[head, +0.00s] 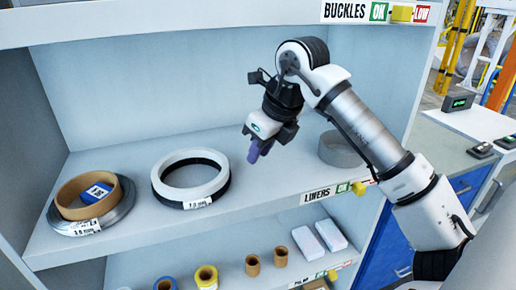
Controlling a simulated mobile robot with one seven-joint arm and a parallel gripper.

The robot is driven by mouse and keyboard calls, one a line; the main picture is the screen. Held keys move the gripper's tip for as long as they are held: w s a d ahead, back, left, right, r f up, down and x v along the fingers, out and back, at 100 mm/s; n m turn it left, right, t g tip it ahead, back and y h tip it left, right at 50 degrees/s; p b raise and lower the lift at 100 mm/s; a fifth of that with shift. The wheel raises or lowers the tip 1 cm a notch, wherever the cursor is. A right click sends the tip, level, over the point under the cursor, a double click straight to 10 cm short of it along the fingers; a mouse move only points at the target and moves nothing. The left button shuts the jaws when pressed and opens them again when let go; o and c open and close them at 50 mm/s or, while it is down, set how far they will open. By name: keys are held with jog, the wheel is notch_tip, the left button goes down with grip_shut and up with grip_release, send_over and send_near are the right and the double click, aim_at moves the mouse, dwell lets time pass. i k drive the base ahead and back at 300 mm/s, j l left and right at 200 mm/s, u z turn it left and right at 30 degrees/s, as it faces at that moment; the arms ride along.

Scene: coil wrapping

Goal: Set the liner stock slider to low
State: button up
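The liners slider is a yellow block (359,187) on the front edge of the middle shelf, at the right end of the LINERS label (316,195). It sits just right of the green OK field (342,188). No red LOW field shows clearly there; my arm passes close by on the right. My gripper (262,148) hangs above the middle shelf, left of and higher in the picture than the slider, with its purple fingers pointing down and apart from the label. The fingers are too small and overlapped to tell whether they are open.
On the middle shelf (110,228) are a white-and-black ring stack (190,181), a brown ring (88,193) holding a blue box, and a grey ring (338,152). A BUCKLES label (345,12) is above. Rolls and white boxes stand on the lower shelf.

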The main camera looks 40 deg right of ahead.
aim_at(358, 188)
jog(key=z, duration=0.75)
